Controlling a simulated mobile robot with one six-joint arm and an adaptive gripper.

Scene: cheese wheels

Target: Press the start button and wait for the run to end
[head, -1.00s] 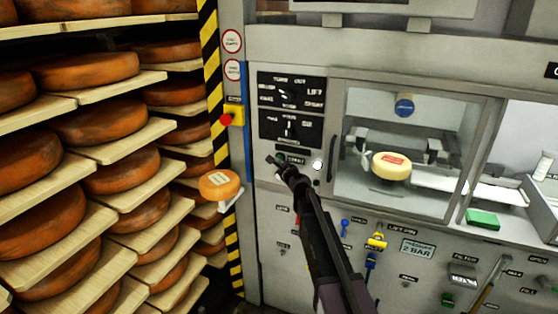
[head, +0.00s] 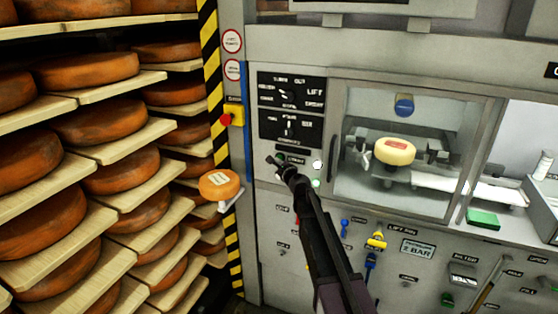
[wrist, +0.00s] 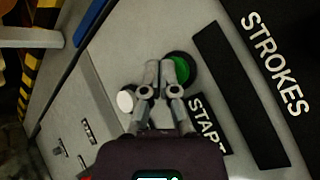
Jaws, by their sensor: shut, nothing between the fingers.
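The green start button (wrist: 182,69) sits in a dark ring beside the START label (wrist: 207,125) in the wrist view. My gripper (wrist: 159,68) is shut and empty, its fingertips overlapping the left side of the button; I cannot tell whether they press it. In the head view my gripper (head: 279,164) reaches the control panel near the button, which it mostly hides. Behind the machine's window, a pale yellow cheese wheel (head: 394,153) with a red label sits between the grey clamps, below a blue round part (head: 404,105).
A white round button (head: 317,165) and a lit pale green lamp (head: 315,183) are right of my gripper. A red emergency stop (head: 226,119) is on a yellow box at left. An orange cheese (head: 219,184) rests on a small ledge; racks of cheeses (head: 86,70) fill the left.

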